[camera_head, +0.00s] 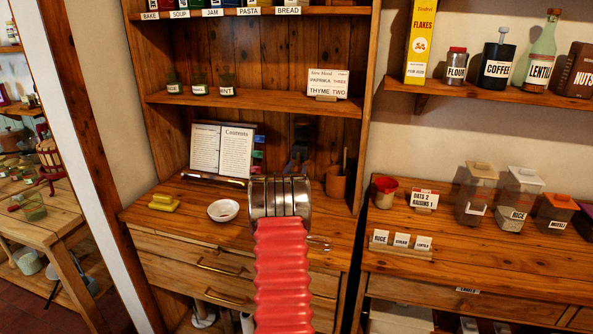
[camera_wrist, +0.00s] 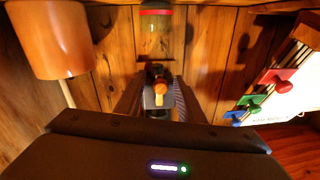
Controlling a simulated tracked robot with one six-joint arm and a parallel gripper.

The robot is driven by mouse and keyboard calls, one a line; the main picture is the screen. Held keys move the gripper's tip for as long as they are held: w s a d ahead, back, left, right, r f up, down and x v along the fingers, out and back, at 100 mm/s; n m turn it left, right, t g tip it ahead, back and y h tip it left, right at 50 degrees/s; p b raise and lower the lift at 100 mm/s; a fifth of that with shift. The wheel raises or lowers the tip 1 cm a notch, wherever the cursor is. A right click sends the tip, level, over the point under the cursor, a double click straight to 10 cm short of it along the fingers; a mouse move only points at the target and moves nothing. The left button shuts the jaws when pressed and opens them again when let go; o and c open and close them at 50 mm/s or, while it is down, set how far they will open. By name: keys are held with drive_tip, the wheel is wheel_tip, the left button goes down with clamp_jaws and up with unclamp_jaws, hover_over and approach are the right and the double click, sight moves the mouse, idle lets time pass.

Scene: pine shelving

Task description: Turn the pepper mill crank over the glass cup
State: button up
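The pepper mill (camera_wrist: 157,73) is a dark device at the back wall of the shelf bay, and its dark upper part (camera_head: 302,131) shows above my gripper in the head view. Its crank has an orange knob (camera_wrist: 160,88). The glass cup (camera_wrist: 156,45), clear with a red band, shows beyond the mill in the wrist view; my gripper hides it in the head view. My gripper (camera_wrist: 158,92) points at the mill, with one dark finger on each side of the knob. The fingers look apart, with a gap around the knob. I cannot tell whether either touches it.
An orange-brown pot (camera_wrist: 50,40) with a wooden stick stands close beside the mill. An open book (camera_head: 222,150) with coloured tabs (camera_head: 258,154) stands on the other side. A white bowl (camera_head: 223,210) and a yellow dish (camera_head: 163,203) sit on the counter, left of my arm.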

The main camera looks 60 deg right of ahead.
drive_tip(key=v, duration=0.7)
drive_tip(key=shift+a, duration=0.25)
drive_tip(key=shift+f, duration=0.1)
idle(0.7)
